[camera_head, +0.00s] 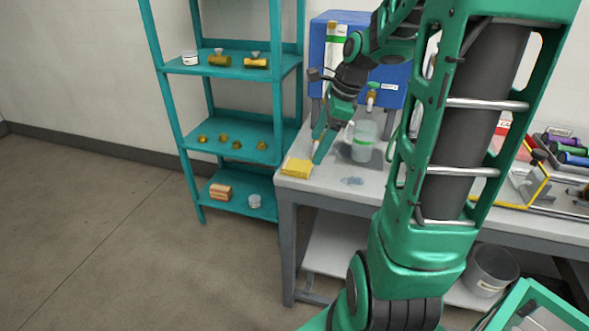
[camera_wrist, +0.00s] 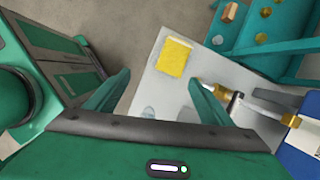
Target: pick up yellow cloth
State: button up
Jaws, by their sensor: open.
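The yellow cloth (camera_head: 297,167) lies flat on the near left corner of the grey workbench (camera_head: 328,182). In the wrist view the cloth (camera_wrist: 174,57) shows as a folded yellow rectangle on the pale bench top. My gripper (camera_head: 320,146) is above the bench, just right of the cloth in the head view. In the wrist view my gripper (camera_wrist: 160,88) has its two fingers spread wide with nothing between them, and the cloth appears beyond the fingertips. The whole cloth is visible in the wrist view.
A clear beaker (camera_head: 363,141) with a green band stands on the bench right of my gripper, near a blue tank (camera_head: 343,30) with a brass tap. A wet patch (camera_head: 352,181) lies on the bench top. A teal shelf (camera_head: 218,139) stands left of the bench.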

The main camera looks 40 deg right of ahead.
aim_at(298, 164)
jog(key=w+f+m, duration=0.1)
jog(key=w+f, duration=0.1)
jog(key=f, duration=0.1)
jog(key=w+a+f+m, duration=0.1)
jog(key=w+f, duration=0.1)
jog(key=f, duration=0.1)
jog(key=w+f+m, duration=0.1)
jog(key=w+f, duration=0.1)
jog(key=f, duration=0.2)
jog(key=shift+w+a+y, duration=0.2)
jog(key=shift+a+y, duration=0.1)
jog(key=c, duration=1.1)
